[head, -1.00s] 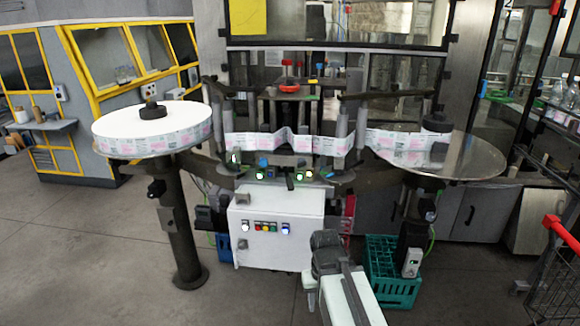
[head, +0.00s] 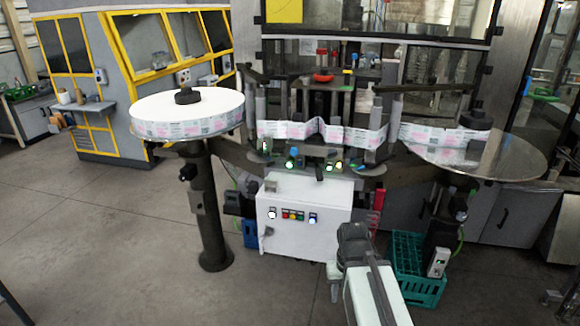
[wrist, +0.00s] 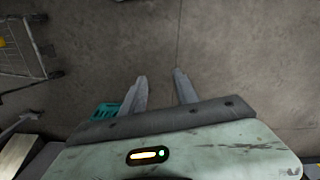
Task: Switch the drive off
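The reel labeller's white control cabinet (head: 330,206) stands in the middle of the head view. Labels are too small to read, so I cannot tell which one is the drive switch. My gripper shows in the wrist view (wrist: 160,75), with its two fingers apart and nothing between them, above bare floor. In the head view my arm is right of the cabinet front, touching none of the controls.
A white label reel (head: 150,112) sits on the left stand, whose dark post (head: 205,215) reaches the floor. A round metal table (head: 515,155) is at right. A green crate (head: 425,292) stands close to my arm. Floor at left front is clear.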

